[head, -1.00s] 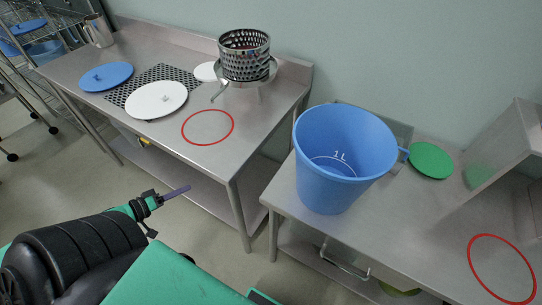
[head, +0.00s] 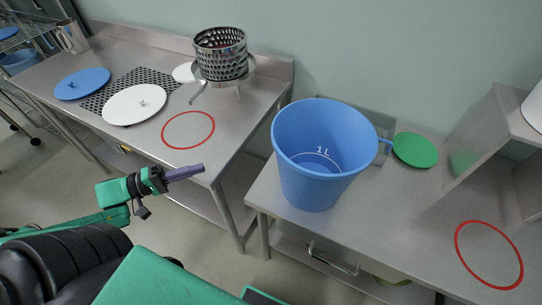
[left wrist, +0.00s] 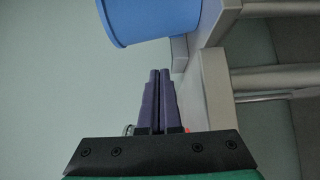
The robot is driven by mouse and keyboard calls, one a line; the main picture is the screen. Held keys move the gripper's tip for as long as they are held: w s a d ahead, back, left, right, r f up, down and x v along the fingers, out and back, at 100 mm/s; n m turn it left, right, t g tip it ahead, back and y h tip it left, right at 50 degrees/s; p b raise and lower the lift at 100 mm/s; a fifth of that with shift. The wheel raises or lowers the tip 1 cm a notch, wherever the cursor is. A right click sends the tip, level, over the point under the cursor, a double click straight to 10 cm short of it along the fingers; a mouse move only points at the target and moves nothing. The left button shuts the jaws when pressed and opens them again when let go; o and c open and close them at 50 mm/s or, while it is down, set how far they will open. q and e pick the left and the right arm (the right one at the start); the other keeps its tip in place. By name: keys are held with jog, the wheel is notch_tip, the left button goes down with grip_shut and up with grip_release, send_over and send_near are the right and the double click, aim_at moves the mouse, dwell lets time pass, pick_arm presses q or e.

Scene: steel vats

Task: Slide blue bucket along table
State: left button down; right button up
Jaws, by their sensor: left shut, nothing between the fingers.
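The blue bucket (head: 318,165) stands upright on the right steel table (head: 345,225), near its left end. It is marked 1 L inside and its handle points right. In the left wrist view the bucket (left wrist: 155,18) shows at the top, beyond the fingertips. My left gripper (head: 200,169) is shut and empty, in front of the left table's edge. It is left of the bucket and apart from it. Its closed fingers (left wrist: 160,74) also show in the left wrist view. A red ring (head: 489,254) is marked on the right table. My right gripper is not in view.
A green lid (head: 415,150) lies right of the bucket. A steel shelf (head: 495,140) stands at the right. The left table holds a perforated steel basket (head: 221,55), a white lid (head: 134,105), a blue lid (head: 82,83) and another red ring (head: 188,130). A gap separates the tables.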

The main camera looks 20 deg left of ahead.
pick_arm(q)
jog(key=s+d+b+x, duration=0.1)
jog(key=s+d+x, duration=0.1)
jog(key=x, duration=1.8)
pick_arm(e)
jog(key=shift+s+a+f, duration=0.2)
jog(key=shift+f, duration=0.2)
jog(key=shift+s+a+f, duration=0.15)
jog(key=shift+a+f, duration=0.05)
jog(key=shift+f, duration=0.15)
pick_arm(q)
jog(key=shift+a, duration=0.1)
